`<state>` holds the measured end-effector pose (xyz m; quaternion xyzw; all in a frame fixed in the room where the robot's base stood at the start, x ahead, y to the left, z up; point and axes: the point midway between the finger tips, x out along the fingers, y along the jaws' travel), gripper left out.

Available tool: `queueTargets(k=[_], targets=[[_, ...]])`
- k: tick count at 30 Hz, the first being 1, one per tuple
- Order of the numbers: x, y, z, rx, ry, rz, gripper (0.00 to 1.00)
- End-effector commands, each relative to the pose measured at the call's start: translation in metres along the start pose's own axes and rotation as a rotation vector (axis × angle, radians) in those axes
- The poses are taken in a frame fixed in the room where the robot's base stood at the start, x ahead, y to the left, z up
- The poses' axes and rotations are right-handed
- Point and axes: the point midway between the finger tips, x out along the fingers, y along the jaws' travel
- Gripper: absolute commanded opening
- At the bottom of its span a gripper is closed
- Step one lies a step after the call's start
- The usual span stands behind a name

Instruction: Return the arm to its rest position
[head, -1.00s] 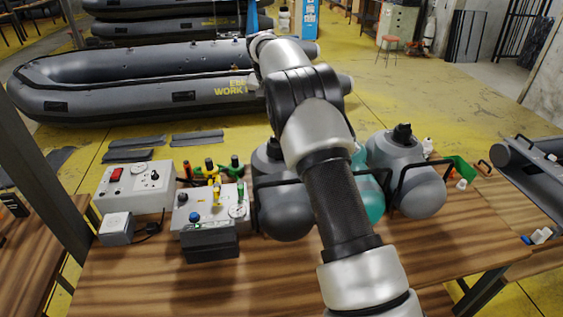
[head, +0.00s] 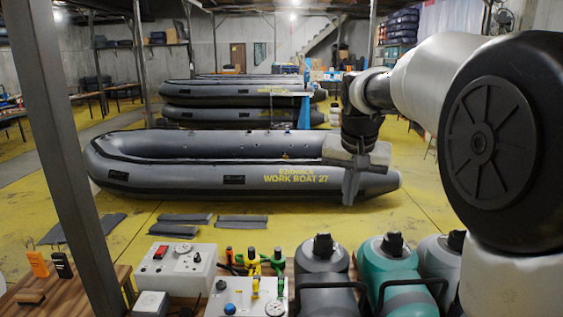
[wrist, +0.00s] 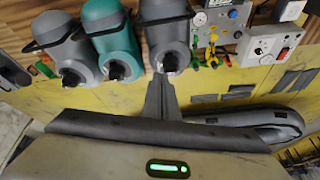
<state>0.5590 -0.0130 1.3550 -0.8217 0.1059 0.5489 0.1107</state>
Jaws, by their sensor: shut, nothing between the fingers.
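My arm comes in from the right of the head view and reaches left, bent high above the bench. My gripper (head: 349,198) hangs at its end, pointing down, in front of the boat's right part in the picture. Its fingers are together with nothing between them. The wrist view shows the closed fingers (wrist: 161,80) over the yellow floor, with the bench at the top of that picture. The arm's large round joint hides the right side of the head view.
Grey and teal tanks (head: 390,262) with dark handles and white control boxes (head: 175,266) stand on the bench below. A grey inflatable boat (head: 210,165) lies on the yellow floor behind it. A steel post (head: 62,140) rises at the left.

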Motion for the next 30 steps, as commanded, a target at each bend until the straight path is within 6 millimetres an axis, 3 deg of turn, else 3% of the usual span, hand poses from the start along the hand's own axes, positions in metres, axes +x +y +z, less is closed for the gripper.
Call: queueTargets(k=[1, 3, 9, 15, 18, 24, 30], targets=[[-0.018, 0.007, 0.019, -0.018, 0.009, -0.012, 0.0], [-0.034, 0.015, 0.046, -0.048, 0.018, -0.025, 0.0], [-0.066, 0.038, 0.129, -0.139, 0.045, -0.053, 0.0], [-0.072, 0.06, 0.212, -0.227, 0.076, -0.068, 0.0], [-0.068, 0.068, 0.244, -0.262, 0.087, -0.069, 0.0], [-0.059, 0.076, 0.276, -0.297, 0.099, -0.068, 0.0], [-0.059, 0.076, 0.278, -0.3, 0.099, -0.068, 0.0]])
